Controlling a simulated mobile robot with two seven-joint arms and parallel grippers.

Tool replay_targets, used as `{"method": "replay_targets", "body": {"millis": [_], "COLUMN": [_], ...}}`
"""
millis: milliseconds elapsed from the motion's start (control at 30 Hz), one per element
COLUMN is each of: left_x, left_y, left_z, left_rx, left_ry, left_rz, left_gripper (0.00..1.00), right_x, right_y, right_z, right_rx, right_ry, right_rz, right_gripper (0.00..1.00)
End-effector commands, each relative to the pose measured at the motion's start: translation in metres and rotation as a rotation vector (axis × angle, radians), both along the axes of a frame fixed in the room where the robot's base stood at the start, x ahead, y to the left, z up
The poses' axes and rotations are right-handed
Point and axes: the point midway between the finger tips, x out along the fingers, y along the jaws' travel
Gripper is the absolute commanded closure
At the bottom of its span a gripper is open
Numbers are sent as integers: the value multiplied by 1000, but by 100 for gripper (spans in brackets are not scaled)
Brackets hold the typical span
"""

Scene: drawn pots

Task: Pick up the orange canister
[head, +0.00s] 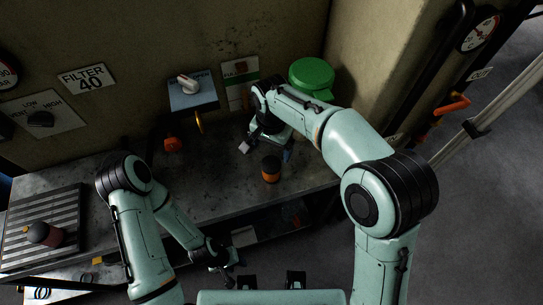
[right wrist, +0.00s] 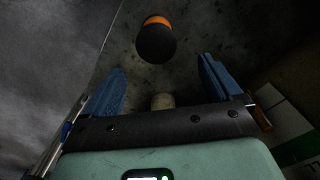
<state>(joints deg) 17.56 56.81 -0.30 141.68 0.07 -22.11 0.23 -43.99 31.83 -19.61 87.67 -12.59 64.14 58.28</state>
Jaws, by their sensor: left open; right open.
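The orange canister (head: 271,168), a small dark cylinder with an orange band, stands on the grey bench near its front edge. In the right wrist view the canister (right wrist: 156,40) shows its dark end and a patch of orange, beyond the fingertips. My right gripper (head: 266,151) is open just behind the canister in the head view. Its blue fingers are wide apart in the right wrist view (right wrist: 160,78), with the canister not between them. My left gripper (head: 228,268) is low in front of the bench, away from the canister; its fingers are small and dark there.
A green round-topped container (head: 311,76) stands behind my right arm. A blue box with a white handle (head: 192,90) is on the wall. An orange-red item (head: 172,144) is at the bench's back. A ribbed rack (head: 62,213) holds a dark rounded object (head: 44,234) at left.

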Motion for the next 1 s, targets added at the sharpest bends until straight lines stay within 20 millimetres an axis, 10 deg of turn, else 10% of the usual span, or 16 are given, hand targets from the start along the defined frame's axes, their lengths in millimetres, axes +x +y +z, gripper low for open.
{"method": "replay_targets", "body": {"millis": [333,1000], "left_x": [-6,-6], "left_y": [0,0], "left_z": [-8,-10], "left_rx": [1,1], "left_ry": [8,7], "left_rz": [0,1], "left_gripper": [57,57], "right_x": [-2,-6], "right_y": [0,-1], "right_z": [-64,-131], "right_rx": [-4,-2], "right_ry": [6,3], "right_rz": [-1,0], "right_gripper": [8,8]}}
